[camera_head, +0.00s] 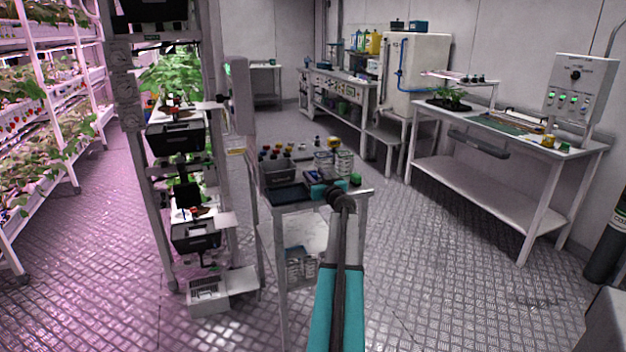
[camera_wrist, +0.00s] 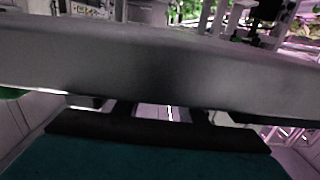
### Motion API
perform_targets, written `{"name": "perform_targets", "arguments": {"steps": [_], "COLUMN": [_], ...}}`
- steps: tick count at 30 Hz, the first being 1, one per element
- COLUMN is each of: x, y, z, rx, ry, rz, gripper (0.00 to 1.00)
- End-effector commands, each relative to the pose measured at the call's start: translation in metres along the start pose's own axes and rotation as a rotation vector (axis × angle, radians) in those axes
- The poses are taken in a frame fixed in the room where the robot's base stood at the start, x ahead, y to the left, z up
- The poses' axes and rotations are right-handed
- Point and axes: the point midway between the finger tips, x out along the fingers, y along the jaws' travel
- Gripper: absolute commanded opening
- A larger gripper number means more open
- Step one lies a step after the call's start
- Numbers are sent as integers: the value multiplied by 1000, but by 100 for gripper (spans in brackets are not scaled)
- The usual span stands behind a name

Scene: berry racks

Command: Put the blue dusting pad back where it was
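My arm reaches forward to a small cart (camera_head: 350,192) in the head view. My gripper (camera_head: 322,188) is over the cart's top, small and partly hidden by my wrist; I cannot tell whether it is open or shut. A small blue patch (camera_head: 314,174) shows right beside it. It may be the blue dusting pad, but it is too small to be sure, and I cannot tell whether my gripper touches it. In the wrist view a broad grey bar and a teal surface fill most of the picture. No pad can be made out there.
The cart top also holds a grey bin (camera_head: 277,173), clear stacked containers (camera_head: 343,162) and several small bottles. A tall rack with black crates (camera_head: 175,138) stands close on the left. A workbench (camera_head: 470,170) stands at the right. The floor (camera_head: 420,270) between is clear.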

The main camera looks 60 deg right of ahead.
Motion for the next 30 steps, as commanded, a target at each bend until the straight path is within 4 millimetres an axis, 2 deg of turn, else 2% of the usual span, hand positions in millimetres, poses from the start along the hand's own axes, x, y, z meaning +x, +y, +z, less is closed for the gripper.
{"name": "perform_targets", "arguments": {"steps": [3,20,27,30], "x": [5,5,5,5], "y": [0,0,0,0], "z": [0,0,0,0], "rx": [0,0,0,0], "ry": [0,0,0,0], "rz": [0,0,0,0], "gripper": [38,38,2,2]}}
